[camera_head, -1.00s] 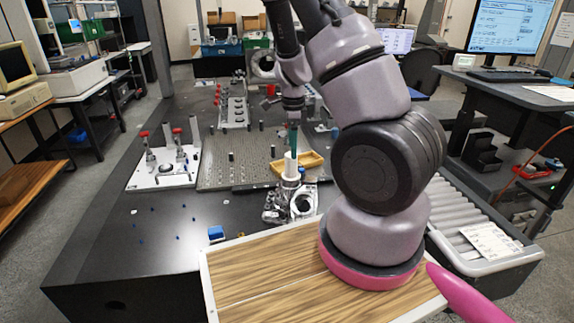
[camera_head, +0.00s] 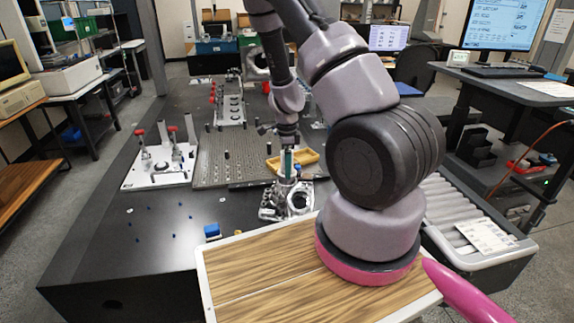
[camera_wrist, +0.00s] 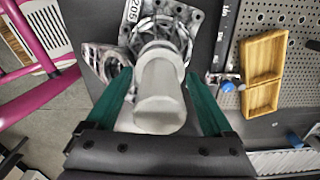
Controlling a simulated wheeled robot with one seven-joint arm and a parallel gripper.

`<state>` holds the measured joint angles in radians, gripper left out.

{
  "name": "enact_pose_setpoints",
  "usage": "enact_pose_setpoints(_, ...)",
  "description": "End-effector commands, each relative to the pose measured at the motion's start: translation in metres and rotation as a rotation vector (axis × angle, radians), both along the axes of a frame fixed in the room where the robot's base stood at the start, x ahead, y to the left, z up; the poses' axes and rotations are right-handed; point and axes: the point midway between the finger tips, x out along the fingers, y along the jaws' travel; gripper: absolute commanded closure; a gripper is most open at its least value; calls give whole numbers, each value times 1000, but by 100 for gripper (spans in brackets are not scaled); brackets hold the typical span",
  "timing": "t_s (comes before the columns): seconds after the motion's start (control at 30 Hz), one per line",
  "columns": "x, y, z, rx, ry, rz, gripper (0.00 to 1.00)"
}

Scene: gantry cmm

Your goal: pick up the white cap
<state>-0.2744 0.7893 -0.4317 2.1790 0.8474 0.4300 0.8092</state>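The white cap (camera_wrist: 160,92) is a pale cylinder with a wider rim. It stands at a grey metal casting (camera_wrist: 150,38), which also shows in the head view (camera_head: 298,203). My gripper (camera_wrist: 158,76) is open, with one green finger on each side of the cap. Gaps show between the fingers and the cap in the wrist view. In the head view my gripper (camera_head: 288,172) is down over the cap and hides most of it.
A wooden two-part tray (camera_head: 308,158) lies just behind the casting on a perforated plate (camera_head: 240,158). A white fixture board with red knobs (camera_head: 150,178) is to the left. A small blue block (camera_head: 212,231) sits at front left.

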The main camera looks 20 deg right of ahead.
Motion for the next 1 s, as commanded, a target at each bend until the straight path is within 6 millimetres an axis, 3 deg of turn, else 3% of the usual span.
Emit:
enact_pose_setpoints(0.03,0,0,0,0,0,0,29)
enact_pose_setpoints(0.13,0,0,0,0,0,0,67)
enact_pose_setpoints(0.17,0,0,0,0,0,0,73)
enact_pose_setpoints(0.47,1,1,6,0,-2,0,73)
enact_pose_setpoints(0.8,1,1,69,1,-4,3,73)
enact_pose_setpoints(1.0,7,2,93,-2,-3,-4,73)
